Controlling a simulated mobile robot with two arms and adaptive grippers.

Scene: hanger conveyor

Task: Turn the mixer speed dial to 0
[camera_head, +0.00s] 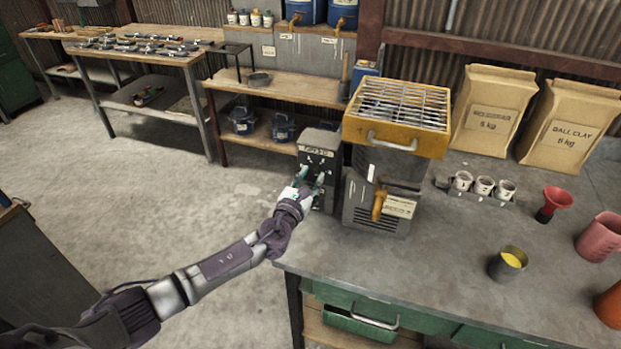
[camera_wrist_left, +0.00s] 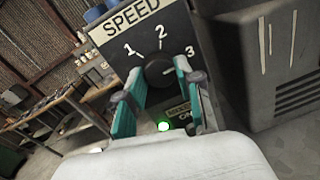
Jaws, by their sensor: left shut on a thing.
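The speed dial (camera_wrist_left: 157,72) is a dark round knob on a dark control box (camera_head: 318,160) at the bench's left edge. In the left wrist view, a SPEED label (camera_wrist_left: 125,18) sits above it, with 1, 2 and 3 printed around it. A 0 is not visible there. My left gripper (camera_head: 311,178) reaches the box's front face. In the wrist view, its teal fingers (camera_wrist_left: 162,76) are on either side of the dial and shut on it. The fingers partly cover the dial, and I cannot clearly tell its setting. My right gripper is out of view.
Right of the box stands a grey machine with a yellow grated top (camera_head: 398,105). The bench (camera_head: 400,270) also carries clay bags (camera_head: 570,125), small cups, a red funnel (camera_head: 554,204) and a metal cup (camera_head: 508,264).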

